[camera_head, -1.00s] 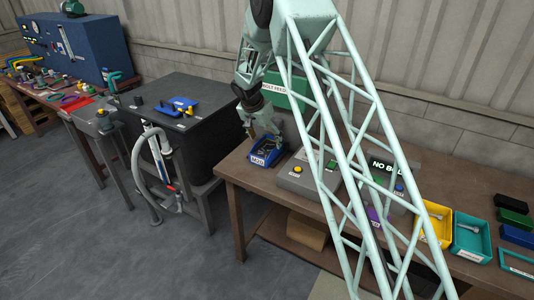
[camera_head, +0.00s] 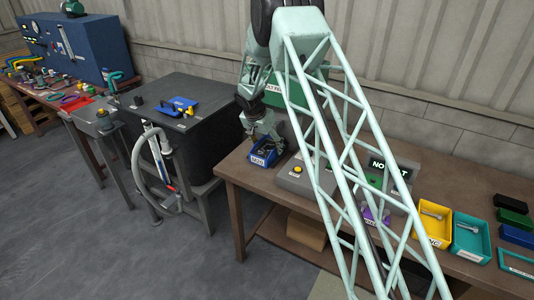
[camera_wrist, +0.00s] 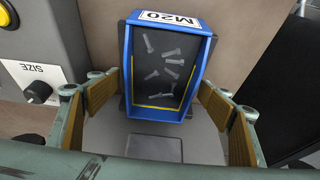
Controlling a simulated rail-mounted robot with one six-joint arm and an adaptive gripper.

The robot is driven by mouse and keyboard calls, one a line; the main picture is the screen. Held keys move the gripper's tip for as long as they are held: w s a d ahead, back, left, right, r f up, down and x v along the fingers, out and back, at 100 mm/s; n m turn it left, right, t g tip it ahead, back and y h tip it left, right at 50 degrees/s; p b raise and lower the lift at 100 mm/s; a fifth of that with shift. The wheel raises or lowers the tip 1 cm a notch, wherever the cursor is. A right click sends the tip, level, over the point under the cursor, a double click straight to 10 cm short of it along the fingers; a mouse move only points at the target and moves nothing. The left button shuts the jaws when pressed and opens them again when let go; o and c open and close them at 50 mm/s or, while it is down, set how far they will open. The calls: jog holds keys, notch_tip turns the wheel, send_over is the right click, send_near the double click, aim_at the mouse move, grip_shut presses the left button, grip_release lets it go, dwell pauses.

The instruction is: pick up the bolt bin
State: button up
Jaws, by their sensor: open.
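The bolt bin is a blue open bin (camera_head: 262,158) with a white M20 label, at the left end of the brown workbench (camera_head: 236,171). In the wrist view the blue bin (camera_wrist: 128,62) holds several grey bolts (camera_wrist: 163,72) on a dark floor, with a yellow line near one end. My gripper (camera_wrist: 157,86) is open, with tan-padded fingers left and right of the bin's lower end and visible gaps on both sides. In the head view my gripper (camera_head: 265,137) is over the bin and partly hides it.
A grey control box (camera_head: 296,176) with a yellow button stands close right of the bin; its SIZE knob (camera_wrist: 38,92) shows near my left finger. A yellow bin (camera_head: 432,222) and a teal bin (camera_head: 470,236) are farther right. A black cabinet (camera_head: 185,118) stands left of the bench.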

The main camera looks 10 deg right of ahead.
aim_at(266, 156)
jog(key=shift+c, duration=0.8)
jog(key=c, duration=1.1)
jog(key=shift+r, duration=0.2)
jog(key=shift+r, duration=1.45)
jog(key=shift+s+a+r, duration=0.1)
jog(key=shift+s+a, duration=0.05)
jog(key=shift+a, duration=0.05)
jog(key=s+a+b, duration=0.2)
jog(key=s+a, duration=0.9)
jog(key=s, duration=0.2)
jog(key=shift+a, duration=0.35)
jog(key=s+d+r+n+b, duration=0.1)
jog(key=s+d+r+n, duration=0.1)
jog(key=s+d+r, duration=0.2)
jog(key=s+d+r+n+t+y+b, duration=0.1)
jog(key=s+d+r+n, duration=0.2)
jog(key=d+r, duration=0.5)
notch_tip(266, 156, up, 2)
jog(key=shift+s+y+b, duration=0.3)
jog(key=shift+s+b, duration=0.05)
jog(key=shift+s, duration=0.45)
